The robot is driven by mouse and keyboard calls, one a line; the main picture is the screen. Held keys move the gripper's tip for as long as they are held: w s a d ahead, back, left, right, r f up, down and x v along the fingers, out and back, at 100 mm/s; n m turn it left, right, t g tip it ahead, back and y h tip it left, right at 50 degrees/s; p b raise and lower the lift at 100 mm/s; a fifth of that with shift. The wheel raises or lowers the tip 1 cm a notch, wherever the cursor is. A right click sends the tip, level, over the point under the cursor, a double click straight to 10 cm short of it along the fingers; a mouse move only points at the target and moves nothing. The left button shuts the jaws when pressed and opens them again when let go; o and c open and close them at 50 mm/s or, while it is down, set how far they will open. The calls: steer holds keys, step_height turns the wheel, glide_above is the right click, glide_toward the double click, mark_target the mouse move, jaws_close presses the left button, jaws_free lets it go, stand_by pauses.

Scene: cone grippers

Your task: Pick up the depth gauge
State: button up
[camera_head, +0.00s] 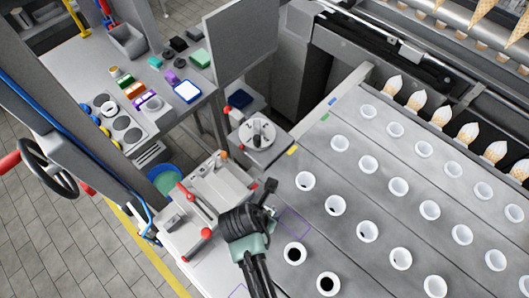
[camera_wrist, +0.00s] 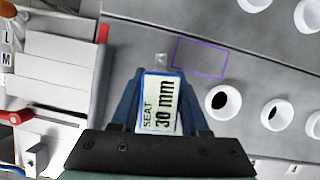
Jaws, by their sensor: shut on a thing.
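The depth gauge (camera_wrist: 160,103), a small block with a white face marked "SEAT 30 mm" and a blue edge, sits between the blue fingers of my gripper (camera_wrist: 160,108) in the wrist view. The fingers are shut on its two sides. A small pale tip shows beyond its far end. In the head view my gripper (camera_head: 262,212) is over the left edge of the grey holed plate, beside the white machine block. I cannot make out the gauge there. Whether it touches the surface below is unclear.
A purple outlined rectangle (camera_wrist: 201,58) lies on the plate (camera_head: 330,130), just right of the gauge. White-rimmed holes (camera_head: 295,253) are close by on the right. A machine block with red-knobbed levers (camera_head: 206,232) stands close on the left. A round dial (camera_head: 257,132) stands behind.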

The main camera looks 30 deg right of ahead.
jaws_close()
step_height(320, 180, up, 10)
steer(key=shift+w+f+b, duration=0.1)
steer(key=shift+f+b, duration=0.15)
steer(key=shift+b, duration=0.2)
steer(key=shift+r, duration=0.35)
steer(key=shift+f, duration=0.1)
